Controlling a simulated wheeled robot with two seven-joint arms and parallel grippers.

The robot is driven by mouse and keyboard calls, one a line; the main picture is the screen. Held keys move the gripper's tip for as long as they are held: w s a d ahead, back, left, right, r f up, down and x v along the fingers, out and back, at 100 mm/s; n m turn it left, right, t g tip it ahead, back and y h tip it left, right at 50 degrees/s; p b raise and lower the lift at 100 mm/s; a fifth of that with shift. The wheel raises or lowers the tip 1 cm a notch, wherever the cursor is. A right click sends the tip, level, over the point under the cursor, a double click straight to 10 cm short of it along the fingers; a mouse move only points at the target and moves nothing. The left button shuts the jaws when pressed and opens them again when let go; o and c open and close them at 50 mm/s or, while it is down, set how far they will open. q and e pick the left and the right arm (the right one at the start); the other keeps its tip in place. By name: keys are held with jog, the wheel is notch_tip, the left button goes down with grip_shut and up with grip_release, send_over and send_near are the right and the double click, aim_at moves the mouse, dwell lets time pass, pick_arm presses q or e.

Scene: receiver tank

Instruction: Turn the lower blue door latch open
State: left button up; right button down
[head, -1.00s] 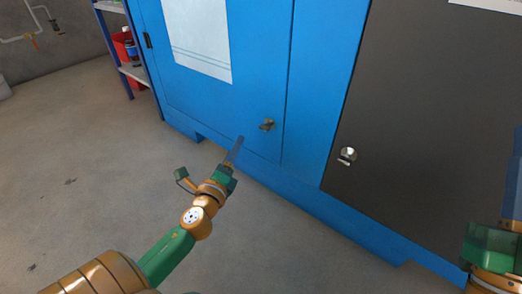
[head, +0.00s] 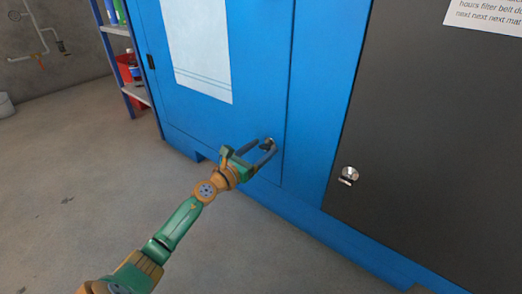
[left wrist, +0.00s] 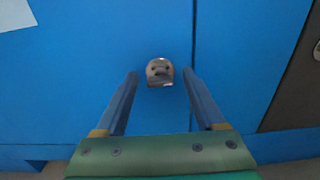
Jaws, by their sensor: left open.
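The lower latch (head: 268,143) is a small metal knob on the blue door (head: 220,125), near the door's right edge and low down. My left gripper (head: 263,152) is open at the latch, with its fingers reaching toward the door and partly covering the latch. In the left wrist view the latch (left wrist: 160,72) shows just beyond and between the two open fingertips (left wrist: 160,76). I cannot tell whether the fingers touch it. My right gripper is not in view.
A dark grey panel (head: 440,120) with its own round metal latch (head: 349,175) stands to the right. A shelf rack (head: 135,92) with bottles stands at the left behind the cabinet. The concrete floor (head: 70,200) at the left is clear.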

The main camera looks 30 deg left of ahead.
pick_arm(q)
grip_shut()
